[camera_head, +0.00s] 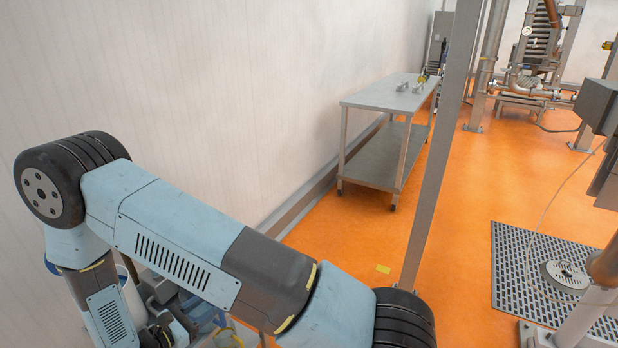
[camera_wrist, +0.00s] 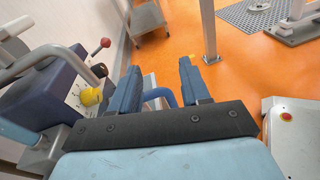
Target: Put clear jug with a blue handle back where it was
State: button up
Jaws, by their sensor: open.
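My gripper (camera_wrist: 159,70) shows in the wrist view with its two blue-grey fingers spread apart. A curved blue handle (camera_wrist: 161,95) shows between the fingers, low near the gripper's dark crossbar. It looks like the handle of the clear jug. The jug's clear body is hard to make out, and the gripper hides much of this area. I cannot tell whether either finger touches the handle. In the head view my arm covers the lower left, and neither my gripper nor the jug can be made out there.
A dark blue machine box with a yellow knob (camera_wrist: 91,96) and a red-tipped lever (camera_wrist: 105,43) stands close left of my gripper. A metal post (camera_wrist: 208,30) rises ahead. A steel table (camera_head: 375,95) stands along the wall, with open orange floor (camera_head: 345,225) before it.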

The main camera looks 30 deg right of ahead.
jog(key=d+r+m+g+y, duration=0.25)
jog(key=d+r+m, duration=0.2)
jog(key=r, duration=0.35)
jog(key=s+d+r+m+g+y, duration=0.1)
jog(key=d+r+m+g, duration=0.25)
jog(key=d+r, duration=0.4)
jog(key=d+r+m+g+y, duration=0.2)
jog(key=d+r+m+g, duration=0.15)
jog(key=r, duration=0.65)
jog(key=s+d+r+m+t+y, duration=0.3)
jog(key=s+r+m+y, duration=0.1)
jog(key=s+r, duration=0.3)
jog(key=s+d+r+m+t+y, duration=0.4)
jog(key=s+r+m+y, duration=0.1)
jog(key=s+r, duration=0.3)
jog(key=shift+s+d+r+m, duration=0.15)
jog(key=shift+d+r+m, duration=0.15)
jog(key=shift+r+m, duration=0.4)
jog(key=shift+r, duration=0.15)
